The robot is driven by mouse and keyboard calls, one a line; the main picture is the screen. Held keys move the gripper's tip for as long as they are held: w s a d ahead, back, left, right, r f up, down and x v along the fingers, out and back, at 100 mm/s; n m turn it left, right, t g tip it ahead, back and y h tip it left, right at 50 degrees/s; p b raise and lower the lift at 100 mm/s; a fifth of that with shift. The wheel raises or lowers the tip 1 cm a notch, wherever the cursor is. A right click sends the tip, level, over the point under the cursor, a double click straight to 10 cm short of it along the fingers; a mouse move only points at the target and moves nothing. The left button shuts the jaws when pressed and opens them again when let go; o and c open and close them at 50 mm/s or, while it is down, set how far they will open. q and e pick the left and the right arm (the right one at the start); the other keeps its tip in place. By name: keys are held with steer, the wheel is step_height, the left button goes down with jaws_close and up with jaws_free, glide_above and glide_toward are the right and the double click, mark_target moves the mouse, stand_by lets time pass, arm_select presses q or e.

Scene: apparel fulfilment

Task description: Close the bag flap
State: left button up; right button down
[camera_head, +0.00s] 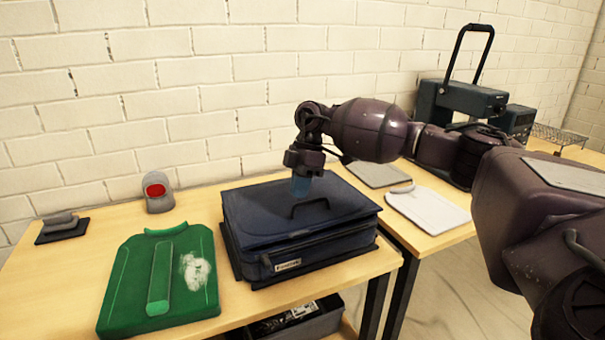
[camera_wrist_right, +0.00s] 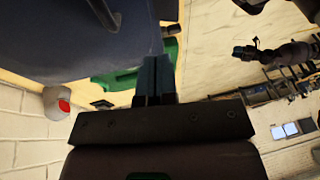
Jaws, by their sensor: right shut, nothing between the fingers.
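The dark blue bag (camera_head: 300,245) lies flat at the right end of the wooden table, with a label on its front. Its flap (camera_head: 335,195) lies down over the top, with a black handle standing up from it. My right gripper (camera_head: 301,187) points down at the flap, left of the handle, its blue fingers shut and empty. I cannot tell whether they touch the flap. In the right wrist view the shut fingers (camera_wrist_right: 156,75) show beside the bag (camera_wrist_right: 60,40). What looks like my left gripper (camera_wrist_right: 245,50) is small and far there; its jaws are unclear.
A green folded shirt (camera_head: 135,280) lies left of the bag. A grey device with a red face (camera_head: 157,190) and a dark pad (camera_head: 60,232) stand behind it. A second table at right holds a white folded garment (camera_head: 430,208). A brick wall is behind.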

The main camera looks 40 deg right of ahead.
glide_above(297, 234)
steer(key=w+d, duration=0.1)
steer(key=d, duration=0.1)
steer(key=f, duration=0.5)
steer(key=shift+w+a+f, duration=0.1)
steer(key=shift+w+a, duration=0.05)
steer(key=shift+a, duration=0.1)
steer(key=shift+s+a+f, duration=0.1)
steer(key=shift+s+f, duration=0.25)
steer(key=shift+f, duration=0.3)
arm_select(q)
steer(key=shift+w, duration=0.4)
steer(key=shift+s+f, duration=0.1)
steer(key=shift+s, duration=0.05)
